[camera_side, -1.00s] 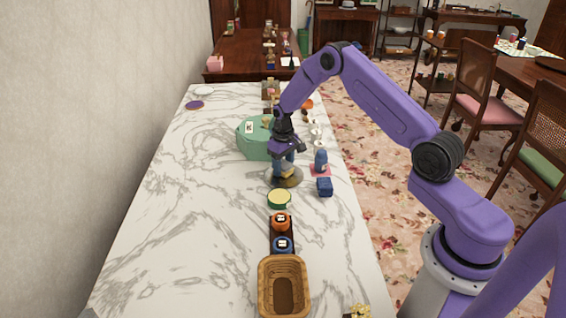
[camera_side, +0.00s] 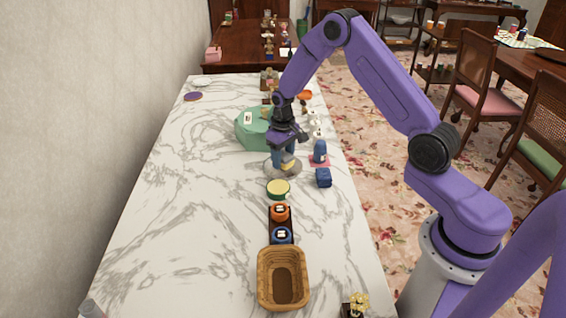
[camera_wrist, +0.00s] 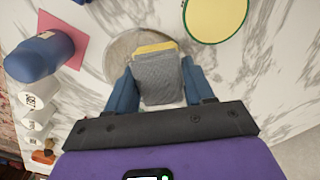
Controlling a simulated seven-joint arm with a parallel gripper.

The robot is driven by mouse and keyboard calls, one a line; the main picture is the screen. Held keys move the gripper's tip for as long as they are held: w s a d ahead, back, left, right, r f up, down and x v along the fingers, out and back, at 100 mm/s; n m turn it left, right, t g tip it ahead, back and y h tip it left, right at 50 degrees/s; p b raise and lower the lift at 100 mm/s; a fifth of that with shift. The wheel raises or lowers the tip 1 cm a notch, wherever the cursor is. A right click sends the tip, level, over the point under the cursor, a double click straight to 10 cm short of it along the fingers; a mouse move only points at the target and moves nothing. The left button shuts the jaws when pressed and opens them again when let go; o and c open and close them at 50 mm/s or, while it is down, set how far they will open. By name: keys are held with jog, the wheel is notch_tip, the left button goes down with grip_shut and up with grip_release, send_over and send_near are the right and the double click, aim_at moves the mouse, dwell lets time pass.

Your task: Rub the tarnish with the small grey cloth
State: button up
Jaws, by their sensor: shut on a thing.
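My gripper (camera_side: 284,166) points down over a round flat grey disc (camera_side: 271,172) on the marble counter. In the wrist view my blue fingers (camera_wrist: 160,88) are shut on the small grey cloth (camera_wrist: 158,80), which has a yellow strip along its far edge. The cloth is over the disc (camera_wrist: 120,52); I cannot tell for sure whether it touches it. The disc's visible surface looks pale grey, and no dark tarnish shows on it. The part under the cloth and fingers is hidden.
A blue bottle (camera_side: 320,149) on a pink square and a blue block (camera_side: 323,178) are at right. A yellow-topped tin (camera_side: 278,188), two jars (camera_side: 280,213) and a basket (camera_side: 265,285) are in front.

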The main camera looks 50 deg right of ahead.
jog(key=shift+r, duration=2.05)
jog(key=shift+s+d+f, duration=0.1)
